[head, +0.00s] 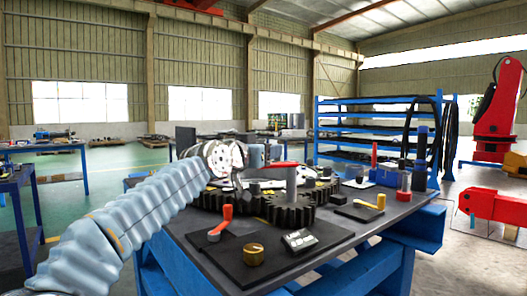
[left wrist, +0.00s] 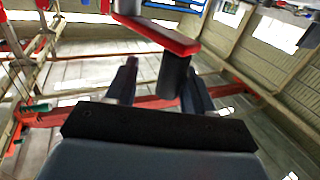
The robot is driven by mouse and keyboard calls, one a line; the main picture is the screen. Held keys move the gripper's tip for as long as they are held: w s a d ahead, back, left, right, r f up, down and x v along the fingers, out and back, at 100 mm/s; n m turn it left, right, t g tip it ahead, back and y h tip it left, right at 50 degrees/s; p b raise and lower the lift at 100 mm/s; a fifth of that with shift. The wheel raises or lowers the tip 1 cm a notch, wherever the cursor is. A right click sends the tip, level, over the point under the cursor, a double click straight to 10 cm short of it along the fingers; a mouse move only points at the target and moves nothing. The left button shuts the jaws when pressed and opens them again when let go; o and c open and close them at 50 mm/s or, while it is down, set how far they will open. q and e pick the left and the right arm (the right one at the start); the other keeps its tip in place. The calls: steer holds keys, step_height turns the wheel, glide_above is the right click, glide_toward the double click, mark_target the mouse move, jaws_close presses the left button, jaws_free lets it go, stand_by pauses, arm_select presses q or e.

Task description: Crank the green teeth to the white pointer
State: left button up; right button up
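The crank has a red arm (head: 284,165) on top of a grey post (head: 291,182) above dark toothed gears (head: 284,212) on the table. In the left wrist view the red crank arm (left wrist: 160,35) crosses the top, and its dark round handle (left wrist: 173,76) lies between my left gripper's fingers (left wrist: 160,88). The fingers are apart, with the handle closer to the right-hand one. In the head view my left gripper (head: 262,157) is beside the crank, partly hidden by my arm. I cannot make out green teeth or a white pointer. My right gripper is not seen.
On the dark tabletop (head: 205,262) stand an orange lever (head: 221,222), a brass knob (head: 253,255), a small label block (head: 300,241) and a yellow lever (head: 371,204). A blue shelf (head: 375,130) is behind.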

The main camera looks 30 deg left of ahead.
arm_select(q)
steer(key=shift+s+a, duration=0.1)
stand_by(0.3)
steer(key=shift+s, duration=0.25)
steer(key=s+b, duration=0.3)
steer(key=s, duration=1)
steer(key=shift+s, duration=0.1)
